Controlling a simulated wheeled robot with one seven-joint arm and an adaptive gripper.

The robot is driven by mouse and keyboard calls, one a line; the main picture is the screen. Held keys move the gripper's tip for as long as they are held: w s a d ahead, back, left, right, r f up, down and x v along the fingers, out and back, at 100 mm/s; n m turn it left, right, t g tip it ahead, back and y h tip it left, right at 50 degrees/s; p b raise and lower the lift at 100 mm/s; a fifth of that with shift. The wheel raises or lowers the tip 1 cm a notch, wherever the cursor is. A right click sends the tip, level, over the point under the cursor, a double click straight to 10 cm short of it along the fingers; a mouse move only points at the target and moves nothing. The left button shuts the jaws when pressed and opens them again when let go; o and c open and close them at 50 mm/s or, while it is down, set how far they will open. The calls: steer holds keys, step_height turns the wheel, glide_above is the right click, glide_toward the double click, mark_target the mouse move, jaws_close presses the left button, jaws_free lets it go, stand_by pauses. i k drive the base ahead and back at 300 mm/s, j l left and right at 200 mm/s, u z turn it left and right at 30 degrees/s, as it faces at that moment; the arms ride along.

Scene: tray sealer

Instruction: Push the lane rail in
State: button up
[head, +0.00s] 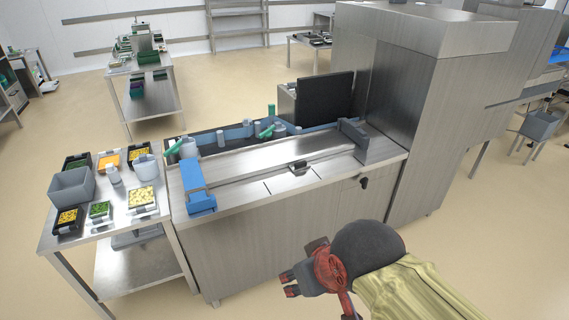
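The tray sealer (290,228) has a steel top with a long infeed lane along it. A long thin rail (250,174) runs lengthwise on this top, between a blue block-like guide (198,187) at the left end and a grey upright piece (353,140) at the right. A small dark handle-like part (298,167) sits near the front edge of the top. I cannot tell for sure which part is the lane rail. My gripper (287,284) is in front of the machine's front panel, lower in the picture and apart from everything. Its finger opening is too small to judge.
A side table (102,226) at the left holds several food trays and a grey bin (72,186). A tall steel housing (405,110) stands at the right. The floor in front is clear.

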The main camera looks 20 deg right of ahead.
mark_target(286, 166)
steer(key=i+l+z, duration=0.3)
steer(key=i, duration=0.2)
steer(key=i+z, duration=0.3)
steer(key=i, duration=0.25)
